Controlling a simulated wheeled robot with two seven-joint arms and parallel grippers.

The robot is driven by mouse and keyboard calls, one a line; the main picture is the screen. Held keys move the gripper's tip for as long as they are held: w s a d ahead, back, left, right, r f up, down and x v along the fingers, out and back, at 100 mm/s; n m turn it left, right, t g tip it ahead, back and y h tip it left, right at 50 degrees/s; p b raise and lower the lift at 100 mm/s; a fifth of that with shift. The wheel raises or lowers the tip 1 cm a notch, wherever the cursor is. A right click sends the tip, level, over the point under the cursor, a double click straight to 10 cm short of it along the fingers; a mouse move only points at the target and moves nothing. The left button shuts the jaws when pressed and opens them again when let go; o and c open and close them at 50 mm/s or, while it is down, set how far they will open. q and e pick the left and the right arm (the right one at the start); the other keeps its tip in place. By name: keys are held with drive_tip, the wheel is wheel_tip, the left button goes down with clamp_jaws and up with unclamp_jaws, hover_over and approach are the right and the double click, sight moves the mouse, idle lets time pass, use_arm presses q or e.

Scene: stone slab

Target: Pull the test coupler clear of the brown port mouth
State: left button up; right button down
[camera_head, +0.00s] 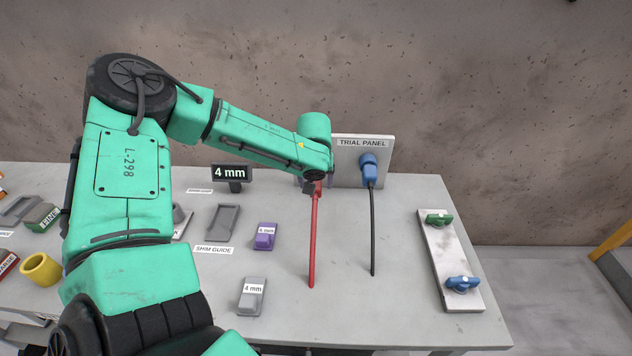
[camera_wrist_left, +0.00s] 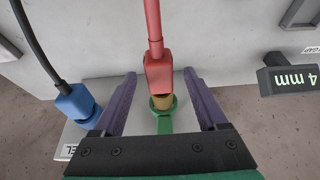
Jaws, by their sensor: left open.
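A red coupler (camera_wrist_left: 158,72) on a red cable shows in the wrist view. A brown collar (camera_wrist_left: 162,102) sits directly against its end, with a green ring-shaped part (camera_wrist_left: 164,121) beyond it. I cannot tell how deep the coupler sits. My left gripper (camera_wrist_left: 160,76) is open, its two purple fingers on either side of the coupler with gaps visible. In the head view my left arm hides most of this; the red coupler (camera_head: 318,189) shows just below the gripper (camera_head: 314,183). My right gripper is not in view.
A blue plug (camera_head: 368,167) on a black cable (camera_head: 372,235) sits in the trial panel (camera_head: 345,142), close beside my gripper. A 4 mm display (camera_head: 231,172), a purple shim block (camera_head: 265,236) and a grey one (camera_head: 252,296) stand left. A plate (camera_head: 448,258) with two knobs lies right.

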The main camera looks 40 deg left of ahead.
sight(315, 196)
use_arm(q)
drive_tip(key=shift+f, duration=0.45)
drive_tip(key=shift+w, duration=0.1)
clamp_jaws()
drive_tip(key=shift+s+d, duration=0.5)
drive_tip(key=shift+s, duration=0.2)
drive_tip(key=shift+s+d, duration=0.65)
drive_tip(key=shift+s, duration=0.25)
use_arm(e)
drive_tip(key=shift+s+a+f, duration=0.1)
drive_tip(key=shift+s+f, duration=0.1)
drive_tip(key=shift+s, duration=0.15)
